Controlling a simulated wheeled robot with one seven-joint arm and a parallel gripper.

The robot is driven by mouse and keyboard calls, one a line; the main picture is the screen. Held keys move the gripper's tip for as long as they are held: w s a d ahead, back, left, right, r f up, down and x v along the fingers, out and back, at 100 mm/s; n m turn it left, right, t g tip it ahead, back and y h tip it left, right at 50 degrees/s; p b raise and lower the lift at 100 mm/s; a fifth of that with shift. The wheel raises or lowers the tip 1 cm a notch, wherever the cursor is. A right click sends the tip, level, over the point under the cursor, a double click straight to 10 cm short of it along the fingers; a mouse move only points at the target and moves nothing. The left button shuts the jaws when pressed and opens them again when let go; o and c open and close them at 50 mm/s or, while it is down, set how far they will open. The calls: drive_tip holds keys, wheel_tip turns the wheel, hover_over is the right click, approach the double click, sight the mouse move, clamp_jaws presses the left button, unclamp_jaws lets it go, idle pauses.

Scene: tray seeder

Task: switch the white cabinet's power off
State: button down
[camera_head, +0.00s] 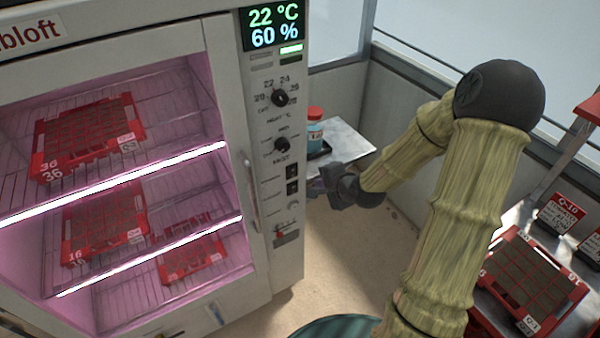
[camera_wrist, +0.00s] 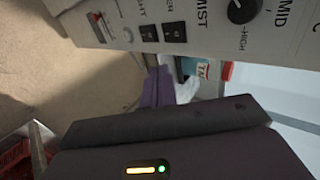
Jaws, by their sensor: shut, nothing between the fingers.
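The white cabinet (camera_head: 226,60) stands at the left with its display (camera_head: 273,25) lit, reading 22 °C and 60 %. Its control panel has two knobs, then two dark rocker switches, the upper (camera_head: 292,171) and the lower (camera_head: 292,187). In the wrist view one switch (camera_wrist: 175,32) has a label ending in "ER" and the other (camera_wrist: 149,32) one ending in "GHT". A red-marked fitting (camera_head: 286,235) sits at the panel's bottom. My gripper (camera_head: 316,188) is shut and empty, just right of the switches. Its purple fingers (camera_wrist: 155,88) show beside the panel; contact cannot be told.
A blue bottle with a red cap (camera_head: 315,128) stands on a metal shelf (camera_head: 345,140) behind my gripper. The cabinet's door handle (camera_head: 251,197) is left of the panel. Red trays (camera_head: 525,322) lie on a bench at the right.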

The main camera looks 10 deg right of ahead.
approach(295, 172)
wheel_tip(295, 172, down, 4)
drive_tip(key=w, duration=0.1)
drive_tip(key=w+a+p, duration=0.1)
drive_tip(key=w+p, duration=0.1)
drive_tip(key=shift+w+a+r, duration=0.15)
drive_tip(key=shift+w+r, duration=0.1)
drive_tip(key=shift+r, duration=0.1)
drive_tip(key=shift+w, duration=0.4)
